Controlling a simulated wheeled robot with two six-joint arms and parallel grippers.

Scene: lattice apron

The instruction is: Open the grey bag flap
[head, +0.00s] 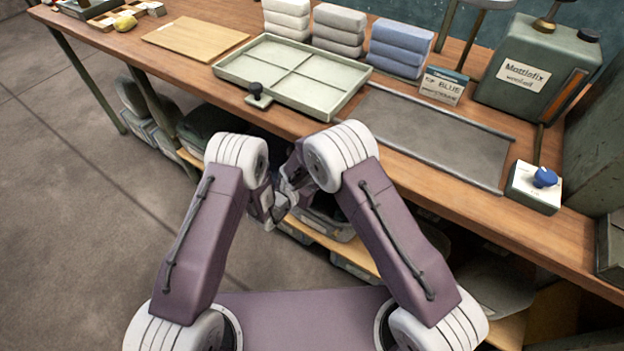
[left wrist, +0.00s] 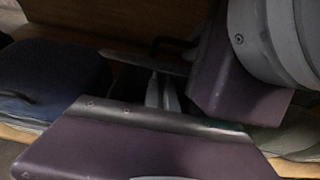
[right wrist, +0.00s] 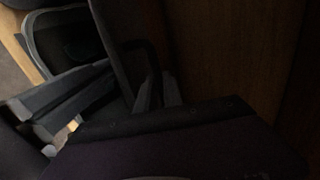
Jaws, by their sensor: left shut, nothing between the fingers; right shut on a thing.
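A dark grey bag (head: 332,226) sits on the low shelf under the bench, mostly hidden behind my arms in the head view. In the right wrist view a thin dark panel, seemingly the bag's flap (right wrist: 112,45), stands up by the fingers with a dark loop beside it. My right gripper (head: 288,184) is shut on what seems to be this flap; the grip itself is in deep shadow. My left gripper (head: 268,207) is shut and empty, close beside the right one. Its fingers also show in the left wrist view (left wrist: 162,92). How far the flap stands open is unclear.
The wooden bench (head: 420,170) overhangs the shelf, close above my grippers. A dark blue-black bag (left wrist: 50,80) lies left in the left wrist view. Grey bins (head: 355,262) stand below the shelf. A tray (head: 290,75) and folded cloths (head: 398,48) are on the bench.

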